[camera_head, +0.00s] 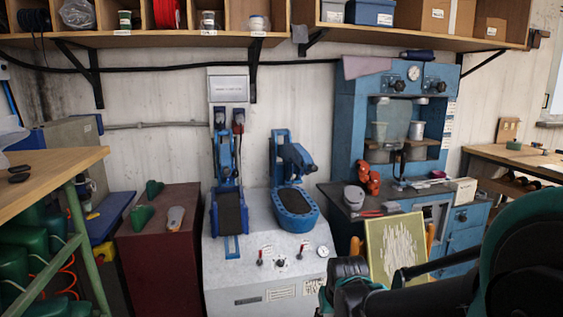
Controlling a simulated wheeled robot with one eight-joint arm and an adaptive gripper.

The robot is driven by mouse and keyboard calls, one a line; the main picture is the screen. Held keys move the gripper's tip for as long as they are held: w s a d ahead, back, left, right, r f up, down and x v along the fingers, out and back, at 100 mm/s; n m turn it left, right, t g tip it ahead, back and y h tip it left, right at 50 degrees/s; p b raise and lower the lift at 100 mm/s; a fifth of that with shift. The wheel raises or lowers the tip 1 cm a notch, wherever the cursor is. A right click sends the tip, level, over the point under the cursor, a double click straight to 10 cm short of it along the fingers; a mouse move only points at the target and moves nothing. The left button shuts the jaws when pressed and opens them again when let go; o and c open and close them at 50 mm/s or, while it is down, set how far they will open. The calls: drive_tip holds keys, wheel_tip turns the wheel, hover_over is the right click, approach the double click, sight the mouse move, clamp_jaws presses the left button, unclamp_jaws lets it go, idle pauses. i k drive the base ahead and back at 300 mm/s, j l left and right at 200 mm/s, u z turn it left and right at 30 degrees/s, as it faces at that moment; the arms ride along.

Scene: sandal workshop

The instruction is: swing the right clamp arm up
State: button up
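The right clamp arm (296,157) is blue and belongs to the right station of a pale grey press bench (218,265). It leans forward from a blue upright (280,140), with its end above a dark oval pad (294,201) in a blue rim. I cannot tell whether it touches anything below. The left station's blue clamp (224,155) stands behind its own dark pad (231,212). My gripper (346,284) appears dark at the bottom, right of the bench front and apart from the clamp. Its fingers cannot be made out.
A blue press cabinet (347,110) stands right of the bench, with red pieces and tools on its ledge. A framed yellow-edged panel (396,247) is near my arm. A dark red cabinet (160,250) stands left. Wooden shelves (190,40) hang above.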

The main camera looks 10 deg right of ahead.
sight(298, 160)
drive_tip(key=i+j+z, duration=0.15)
drive_tip(key=i+j, duration=0.25)
drive_tip(key=i+j+z, duration=0.1)
drive_tip(key=i+j, duration=0.3)
drive_tip(key=j, duration=0.15)
